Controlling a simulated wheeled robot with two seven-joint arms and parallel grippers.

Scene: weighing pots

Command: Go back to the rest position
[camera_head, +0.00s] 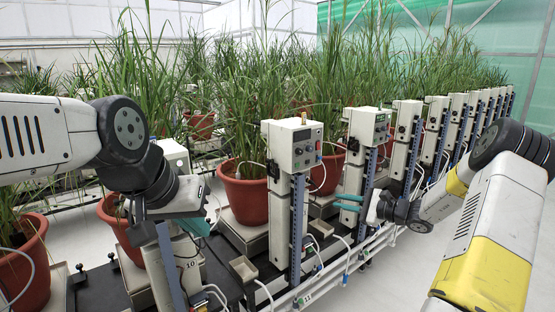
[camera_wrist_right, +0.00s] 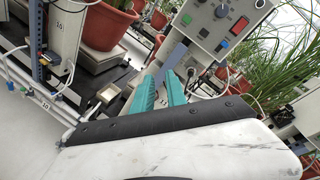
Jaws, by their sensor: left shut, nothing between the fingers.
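My left arm comes in from the left in the head view and bends down. Its gripper (camera_head: 196,227) shows only as a bit of teal finger beside a weighing post, shut and mostly hidden behind my own wrist. My right arm comes in from the right. Its gripper (camera_head: 346,203) points left, with two teal fingers a little apart and nothing between them. In the right wrist view the same gripper (camera_wrist_right: 160,88) is open and empty, in front of a grey control box (camera_wrist_right: 215,25) and its post.
A row of grey control boxes on posts, such as the near one (camera_head: 292,147), runs to the back right. Red pots (camera_head: 245,199) with tall grassy plants stand behind. White pipes (camera_head: 335,268) and cables run along the front. The floor at right is clear.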

